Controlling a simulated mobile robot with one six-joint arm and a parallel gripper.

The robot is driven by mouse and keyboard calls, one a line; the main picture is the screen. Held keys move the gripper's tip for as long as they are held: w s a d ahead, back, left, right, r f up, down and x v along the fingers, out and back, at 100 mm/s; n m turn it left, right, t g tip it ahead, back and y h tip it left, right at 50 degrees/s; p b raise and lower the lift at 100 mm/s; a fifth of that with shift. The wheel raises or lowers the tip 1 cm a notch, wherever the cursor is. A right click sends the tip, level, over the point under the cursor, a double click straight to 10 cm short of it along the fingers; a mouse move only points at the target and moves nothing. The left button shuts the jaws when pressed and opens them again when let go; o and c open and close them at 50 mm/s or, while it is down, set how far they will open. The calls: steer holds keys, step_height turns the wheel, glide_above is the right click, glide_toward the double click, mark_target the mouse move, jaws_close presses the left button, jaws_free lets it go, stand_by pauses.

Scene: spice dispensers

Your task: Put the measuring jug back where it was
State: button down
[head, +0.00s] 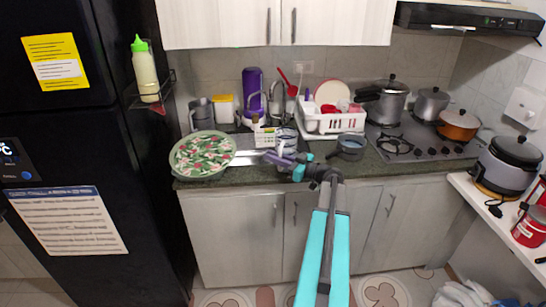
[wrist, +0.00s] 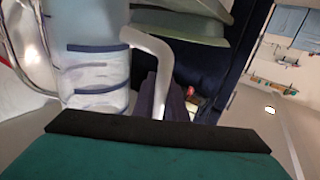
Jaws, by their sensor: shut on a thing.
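The measuring jug (wrist: 95,78) shows close up in the wrist view, a clear body with blue bands and a pale curved handle (wrist: 152,50). My gripper (head: 283,157) is at the sink's front edge in the head view, shut on the jug, apparently by its handle. The handle runs down to the purple fingers (wrist: 170,98), whose grip is partly hidden by the black and teal part of my gripper. In the head view the jug (head: 286,137) is small and pale, just behind the fingers. I cannot tell whether its base touches anything.
A green floral tray (head: 203,155) lies left of the sink. A white dish rack (head: 333,122) stands behind right, with a small dark pan (head: 351,145) in front of it. A purple bottle (head: 252,92) and the tap stand behind. The stove (head: 425,140) is farther right.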

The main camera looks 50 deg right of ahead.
steer(key=shift+f, duration=0.5)
steer(key=c, duration=1.8)
jaws_free()
steer(key=shift+r, duration=0.2)
steer(key=b+v, duration=0.5)
steer(key=v, duration=0.7)
steer(key=shift+s+a, duration=0.1)
